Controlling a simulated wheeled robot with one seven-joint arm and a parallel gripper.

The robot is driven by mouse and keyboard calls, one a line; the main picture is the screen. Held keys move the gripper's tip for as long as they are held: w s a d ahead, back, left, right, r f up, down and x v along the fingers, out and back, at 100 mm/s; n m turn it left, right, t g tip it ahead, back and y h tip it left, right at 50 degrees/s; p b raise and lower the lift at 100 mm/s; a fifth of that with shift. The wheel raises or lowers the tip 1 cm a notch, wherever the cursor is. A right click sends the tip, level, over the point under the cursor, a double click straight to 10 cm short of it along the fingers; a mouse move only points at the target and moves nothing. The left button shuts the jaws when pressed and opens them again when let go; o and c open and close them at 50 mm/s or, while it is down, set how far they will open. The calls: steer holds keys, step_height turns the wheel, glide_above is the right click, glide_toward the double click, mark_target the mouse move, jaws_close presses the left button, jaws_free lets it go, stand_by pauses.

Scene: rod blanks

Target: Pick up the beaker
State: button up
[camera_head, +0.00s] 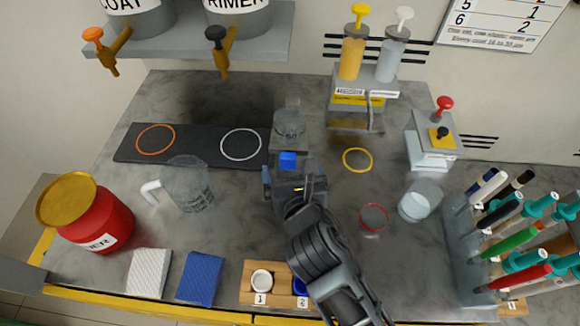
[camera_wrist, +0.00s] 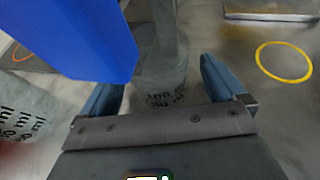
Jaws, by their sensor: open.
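A clear beaker (camera_head: 289,122) stands upright on the grey bench, just beyond my gripper (camera_head: 293,176). In the wrist view the beaker (camera_wrist: 163,72) shows between my two blue fingertips (camera_wrist: 160,90), with dark ml markings on its side. My gripper is open, with a finger on either side; I cannot tell whether either touches the glass. A blue block (camera_head: 287,160) shows at the gripper and fills the upper left of the wrist view (camera_wrist: 85,35); I cannot tell if it belongs to the beaker. The beaker's lower part is partly hidden by the gripper.
A clear jug with a white handle (camera_head: 188,186) stands left, near a black mat (camera_head: 195,160) with rings. A glass (camera_head: 420,201) and marker rack (camera_head: 465,245) are right. A dispenser (camera_head: 355,118) stands at the back; a red pot (camera_head: 92,218) stands front left.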

steer(key=shift+c, duration=0.3)
steer(key=c, duration=1)
steer(key=shift+r, duration=0.1)
